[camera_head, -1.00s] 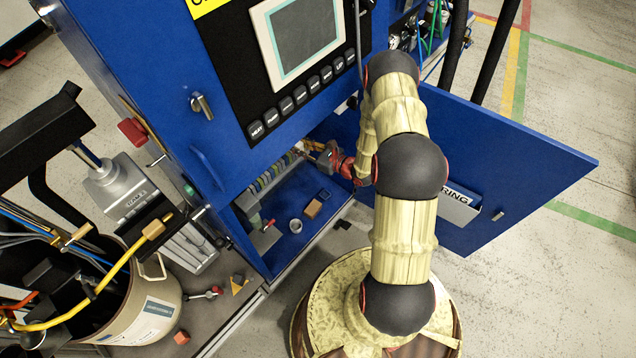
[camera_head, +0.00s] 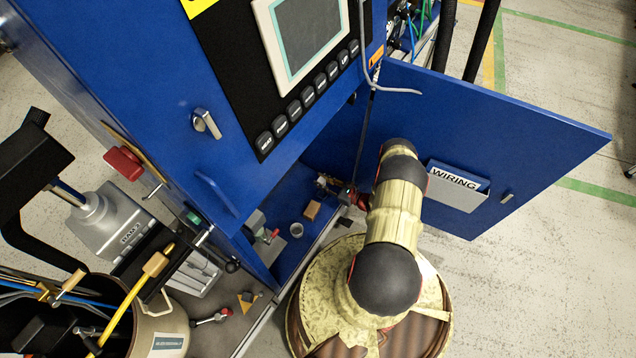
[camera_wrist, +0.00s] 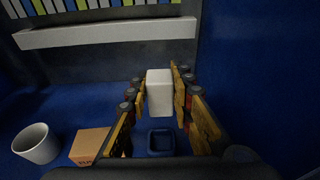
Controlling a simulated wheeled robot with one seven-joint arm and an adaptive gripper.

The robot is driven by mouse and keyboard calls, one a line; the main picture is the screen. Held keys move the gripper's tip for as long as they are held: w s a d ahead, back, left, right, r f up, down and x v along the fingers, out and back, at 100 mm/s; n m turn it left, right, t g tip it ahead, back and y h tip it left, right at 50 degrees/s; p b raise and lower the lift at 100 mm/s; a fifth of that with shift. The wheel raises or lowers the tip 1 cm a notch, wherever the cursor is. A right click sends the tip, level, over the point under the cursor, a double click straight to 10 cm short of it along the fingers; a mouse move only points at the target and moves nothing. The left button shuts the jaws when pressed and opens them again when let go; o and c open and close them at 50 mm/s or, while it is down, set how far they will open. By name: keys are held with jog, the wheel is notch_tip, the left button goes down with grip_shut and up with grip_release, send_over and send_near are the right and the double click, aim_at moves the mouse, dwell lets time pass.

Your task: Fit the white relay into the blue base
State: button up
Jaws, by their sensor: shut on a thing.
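The white relay (camera_wrist: 159,92) is a pale upright block between the two yellow-padded fingers of my gripper (camera_wrist: 159,100) in the wrist view. My gripper is shut on it and holds it above the cabinet floor. In the head view my gripper (camera_head: 335,186) is small and low inside the open cabinet; the relay and base cannot be made out there.
A white cup (camera_wrist: 36,144) and a cardboard-brown block (camera_wrist: 89,146) stand left of the base on the blue floor. A grey rail (camera_wrist: 108,33) crosses the back wall under a row of coloured terminals. The open blue door (camera_head: 470,140) with its WIRING pocket stands at the right.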

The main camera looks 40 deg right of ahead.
jog(key=shift+s+f, duration=0.15)
jog(key=shift+f, duration=0.4)
jog(key=shift+s+f, duration=0.15)
jog(key=shift+f, duration=0.35)
jog(key=shift+f+b, duration=1)
jog(key=shift+f, duration=0.65)
jog(key=shift+r, duration=0.15)
jog(key=shift+s, duration=0.1)
jog(key=shift+f, duration=0.3)
jog(key=shift+f, duration=0.65)
jog(key=shift+f, duration=0.25)
jog(key=shift+f, duration=0.45)
